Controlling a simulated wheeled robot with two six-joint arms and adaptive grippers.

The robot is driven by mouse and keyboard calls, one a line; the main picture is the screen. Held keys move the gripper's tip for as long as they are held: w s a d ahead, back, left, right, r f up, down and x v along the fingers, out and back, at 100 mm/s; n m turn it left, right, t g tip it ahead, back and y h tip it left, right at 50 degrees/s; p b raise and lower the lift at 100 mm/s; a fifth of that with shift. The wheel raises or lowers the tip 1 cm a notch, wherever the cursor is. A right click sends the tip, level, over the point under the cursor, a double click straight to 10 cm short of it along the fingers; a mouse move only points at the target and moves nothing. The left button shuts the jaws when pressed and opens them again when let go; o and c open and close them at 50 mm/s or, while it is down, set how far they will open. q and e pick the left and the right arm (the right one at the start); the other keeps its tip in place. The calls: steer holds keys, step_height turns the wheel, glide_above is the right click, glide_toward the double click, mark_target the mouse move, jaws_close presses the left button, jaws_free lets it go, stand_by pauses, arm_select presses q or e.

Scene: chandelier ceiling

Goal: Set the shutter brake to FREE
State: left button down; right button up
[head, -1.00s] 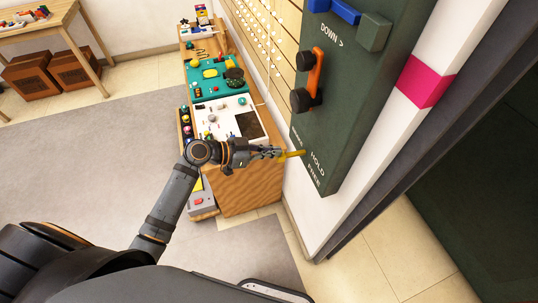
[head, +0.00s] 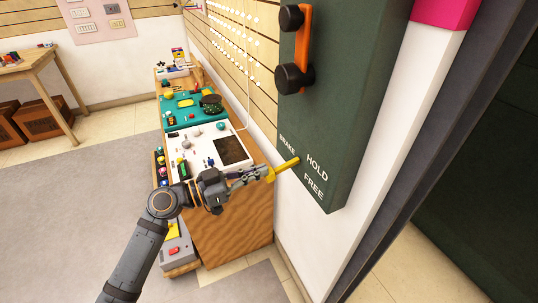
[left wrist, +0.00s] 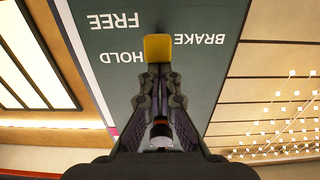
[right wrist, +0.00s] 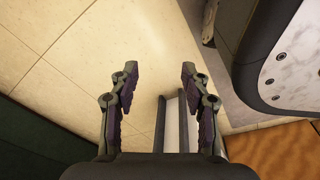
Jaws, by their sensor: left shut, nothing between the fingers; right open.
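The yellow shutter brake lever (head: 284,167) sticks out from the lower part of the dark green panel (head: 345,110), beside the words BRAKE, HOLD and FREE. It is level with HOLD, above FREE. My left gripper (head: 264,173) is shut and empty, its tips at the lever's outer end. In the left wrist view the lever's yellow end (left wrist: 158,47) is just beyond the shut fingertips (left wrist: 158,72); I cannot tell whether they touch. My right gripper (right wrist: 160,75) is open and empty above the tiled floor, outside the head view.
An orange handle with black knobs (head: 303,45) sits higher on the panel. A wooden bench with a white board (head: 205,150) and a teal board (head: 190,108) stands left of it. A pink-banded white post (head: 400,130) borders the panel's right.

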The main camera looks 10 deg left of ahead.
steer(key=w+r+b, duration=0.1)
steer(key=w+b, duration=0.2)
steer(key=w, duration=0.3)
steer(key=w+a+r+y+b, duration=0.1)
steer(key=w+a+r+b, duration=0.15)
steer(key=r, duration=0.65)
steer(key=w+a+r+b, duration=0.1)
steer(key=a+r+b, duration=0.25)
steer(key=r, duration=0.65)
arm_select(q)
steer(key=shift+w+d+f+t+h+b, duration=0.15)
steer(key=shift+f+t+h+b, duration=1.05)
steer(key=shift+b, duration=1.25)
arm_select(e)
steer(key=shift+w+a+f+t+y, duration=0.15)
steer(key=shift+w+a+f+t, duration=0.25)
steer(key=shift+f, duration=0.5)
steer(key=shift+w+a+f+t+y, duration=0.2)
steer(key=shift+f+t, duration=0.25)
steer(key=shift+f, duration=0.4)
steer(key=shift+w+a+f+t+y, duration=0.15)
steer(key=shift+w+a+f+t, duration=0.25)
steer(key=shift+f, duration=0.5)
arm_select(q)
steer(key=shift+f+g, duration=0.3)
steer(key=shift+f, duration=0.05)
arm_select(e)
steer(key=shift+s+d, duration=0.1)
steer(key=shift+s, duration=0.05)
